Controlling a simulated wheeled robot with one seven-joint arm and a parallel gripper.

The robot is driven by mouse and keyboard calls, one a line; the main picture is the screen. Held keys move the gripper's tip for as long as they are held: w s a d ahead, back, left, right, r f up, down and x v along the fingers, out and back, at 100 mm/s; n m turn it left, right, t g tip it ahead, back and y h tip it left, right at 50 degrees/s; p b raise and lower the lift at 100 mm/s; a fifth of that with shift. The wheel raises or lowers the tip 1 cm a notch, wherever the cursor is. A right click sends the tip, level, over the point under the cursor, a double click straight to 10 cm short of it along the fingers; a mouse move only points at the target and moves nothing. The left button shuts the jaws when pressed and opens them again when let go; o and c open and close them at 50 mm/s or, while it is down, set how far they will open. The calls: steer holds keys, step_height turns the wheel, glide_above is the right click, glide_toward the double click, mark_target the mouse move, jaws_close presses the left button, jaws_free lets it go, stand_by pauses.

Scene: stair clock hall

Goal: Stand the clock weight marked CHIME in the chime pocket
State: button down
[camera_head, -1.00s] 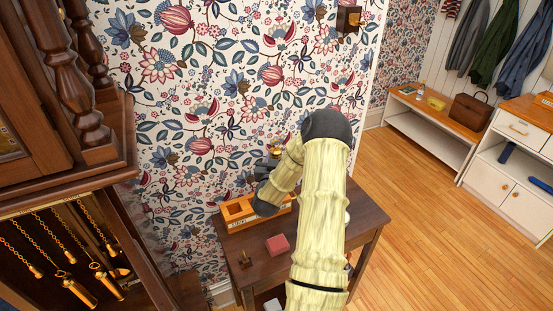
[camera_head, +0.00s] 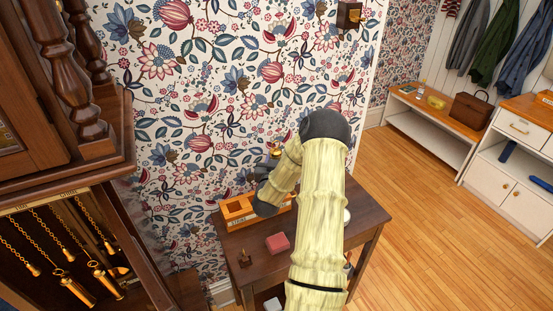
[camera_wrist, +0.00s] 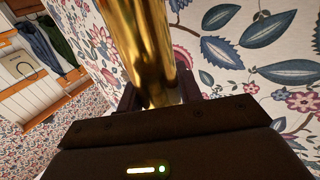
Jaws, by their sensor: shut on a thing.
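My gripper (camera_wrist: 157,94) is shut on a shiny brass cylinder, a clock weight (camera_wrist: 145,45), which rises out of the top of the wrist view. No marking on it is readable there. In the head view my gripper (camera_head: 262,172) is just above the back right of an orange wooden rack (camera_head: 228,222) on a small dark table. A bit of the brass weight (camera_head: 275,153) shows above the fingers. The rack has square pockets, with an open one at its left and a label on its front too small to read surely. My arm hides the rack's right part.
The tall clock case (camera_head: 120,185) with hanging brass weights (camera_head: 105,280) stands at the left. Patterned wall is close behind the rack.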

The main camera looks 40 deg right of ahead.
steer(key=shift+w+f+b, duration=0.1)
steer(key=shift+f+b, duration=2.55)
steer(key=shift+f, duration=0.1)
stand_by(1.2)
steer(key=c, duration=0.9)
jaws_free()
steer(key=shift+o, duration=0.2)
steer(key=shift+f, duration=0.4)
steer(key=p+v, duration=0.1)
steer(key=v, duration=1.6)
steer(key=shift+s+a+r+p, duration=0.15)
steer(key=shift+s+r+p, duration=0.1)
steer(key=shift+p, duration=0.15)
steer(key=shift+f, duration=0.1)
